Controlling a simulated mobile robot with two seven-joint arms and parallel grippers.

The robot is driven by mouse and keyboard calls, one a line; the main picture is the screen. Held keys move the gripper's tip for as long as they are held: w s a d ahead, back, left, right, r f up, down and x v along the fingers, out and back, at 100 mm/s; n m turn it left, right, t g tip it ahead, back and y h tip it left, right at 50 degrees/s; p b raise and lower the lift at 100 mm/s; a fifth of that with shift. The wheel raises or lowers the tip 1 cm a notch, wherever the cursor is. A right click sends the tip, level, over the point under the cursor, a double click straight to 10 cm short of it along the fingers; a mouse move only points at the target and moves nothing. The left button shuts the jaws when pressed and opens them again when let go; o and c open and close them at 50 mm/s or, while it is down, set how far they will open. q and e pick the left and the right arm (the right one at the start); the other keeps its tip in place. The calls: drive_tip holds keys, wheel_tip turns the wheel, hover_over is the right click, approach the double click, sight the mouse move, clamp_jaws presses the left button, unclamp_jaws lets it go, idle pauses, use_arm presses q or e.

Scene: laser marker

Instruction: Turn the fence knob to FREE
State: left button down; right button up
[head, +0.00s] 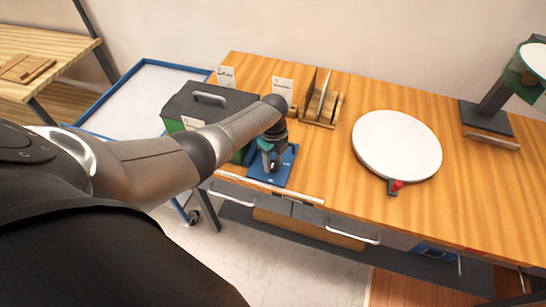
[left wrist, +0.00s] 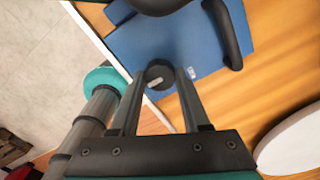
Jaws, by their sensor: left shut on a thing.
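A dark round knob (left wrist: 161,72) with a short white mark sits on a blue plate (left wrist: 135,42) in the left wrist view. It appears to be the fence knob. My left gripper (left wrist: 160,80) has its two fingers on either side of the knob and is shut on it. A small white label (left wrist: 191,72) lies just right of the knob; I cannot read it. In the head view my left gripper (head: 271,157) reaches down over the blue plate (head: 262,178) at the table's front edge and hides the knob. My right gripper is not in view.
A black curved handle (left wrist: 235,48) rises from the blue plate beside the gripper. A green box with a dark lid (head: 205,103) stands left of it. A wooden rack (head: 321,108) stands behind.

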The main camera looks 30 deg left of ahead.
sight(273, 164)
use_arm(q)
drive_tip(key=shift+c, duration=1.9)
unclamp_jaws()
drive_tip(key=shift+r, duration=0.65)
wheel_tip(273, 164, up, 14)
drive_tip(key=p, duration=0.2)
drive_tip(key=shift+p, duration=0.4)
